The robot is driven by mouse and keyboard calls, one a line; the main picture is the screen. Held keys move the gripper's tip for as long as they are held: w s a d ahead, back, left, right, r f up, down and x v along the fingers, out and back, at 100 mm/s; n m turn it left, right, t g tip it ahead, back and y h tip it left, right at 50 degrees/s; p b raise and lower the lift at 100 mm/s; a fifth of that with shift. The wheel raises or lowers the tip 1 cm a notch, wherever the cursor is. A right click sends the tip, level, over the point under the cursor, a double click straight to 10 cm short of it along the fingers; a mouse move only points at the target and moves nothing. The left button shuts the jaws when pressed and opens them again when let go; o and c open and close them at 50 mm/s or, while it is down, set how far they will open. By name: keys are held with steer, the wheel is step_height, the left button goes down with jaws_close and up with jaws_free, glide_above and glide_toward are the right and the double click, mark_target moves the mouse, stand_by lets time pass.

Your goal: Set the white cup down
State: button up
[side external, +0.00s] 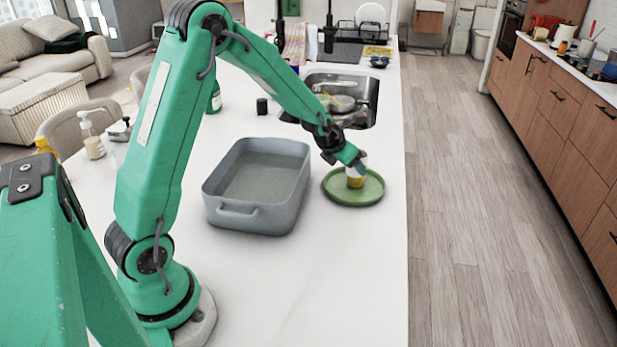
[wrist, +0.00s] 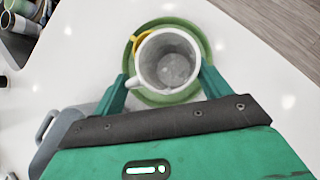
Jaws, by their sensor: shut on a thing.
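The white cup (wrist: 165,62) is between the two fingers of my gripper (wrist: 165,82) in the wrist view. I look down into its empty grey-white inside, and its handle points left. My gripper (side external: 351,160) is shut on it, and in the side view only a little white shows beside the fingers. A yellow cup (side external: 355,180) stands on a round green plate (side external: 372,193), directly below the white cup. Its yellow handle (wrist: 139,41) shows past the white rim in the wrist view. I cannot tell whether the white cup touches the yellow one.
A grey-blue roasting pan (side external: 257,218) stands on the white counter left of the plate. The sink (side external: 350,85), with things in it, lies behind. The counter's right edge is close to the plate. The counter in front of the plate is clear.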

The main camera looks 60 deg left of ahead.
steer(key=shift+f, duration=0.1)
steer(key=o, duration=1.1)
steer(key=shift+r, duration=0.75)
steer(key=v, duration=1.1)
steer(key=shift+s+r, duration=0.25)
steer(key=shift+s, duration=0.05)
steer(key=shift+d, duration=0.1)
